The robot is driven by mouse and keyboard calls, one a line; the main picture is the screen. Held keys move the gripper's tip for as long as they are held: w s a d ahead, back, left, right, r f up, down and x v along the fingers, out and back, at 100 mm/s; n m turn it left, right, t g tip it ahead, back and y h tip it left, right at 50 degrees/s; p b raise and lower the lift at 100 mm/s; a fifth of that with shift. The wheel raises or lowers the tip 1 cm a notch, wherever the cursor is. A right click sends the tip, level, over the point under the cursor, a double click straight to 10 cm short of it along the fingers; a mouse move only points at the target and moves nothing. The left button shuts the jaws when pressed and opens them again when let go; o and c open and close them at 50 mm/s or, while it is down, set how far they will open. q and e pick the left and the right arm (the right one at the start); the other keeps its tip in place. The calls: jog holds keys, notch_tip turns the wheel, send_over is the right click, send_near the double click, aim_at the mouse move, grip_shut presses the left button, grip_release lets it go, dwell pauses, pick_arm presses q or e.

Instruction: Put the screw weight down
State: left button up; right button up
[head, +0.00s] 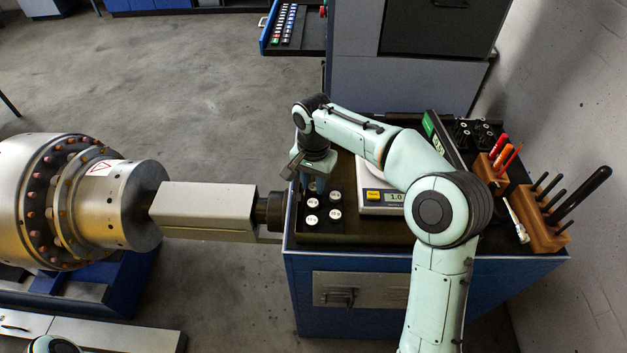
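Several small round weights with white, marked tops, such as one (312,219), stand on a dark tray (323,228) at the left end of the bench top. My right gripper (317,184) points down over the back of this tray, just behind the visible weights. Its fingertips are small and partly hidden by its body. I cannot tell whether it holds a screw weight or whether it touches the tray. My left gripper is out of view; only a bit of my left arm shows at the bottom left.
A scale (395,198) with a lit display stands right of the tray, partly behind my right arm. Wooden racks (540,236) with tools line the bench's right side. A large metal rotor (100,205) with a shaft lies left of the bench. Dark fittings (474,135) stand at the back.

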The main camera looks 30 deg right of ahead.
aim_at(313, 186)
jog(key=shift+o, duration=0.8)
jog(key=shift+s, duration=0.1)
pick_arm(q)
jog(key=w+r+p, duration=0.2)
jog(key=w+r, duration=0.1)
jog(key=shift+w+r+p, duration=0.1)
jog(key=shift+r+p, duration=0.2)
jog(key=shift+p, duration=0.05)
pick_arm(e)
notch_tip(313, 186, up, 12)
jog(key=shift+r, duration=0.2)
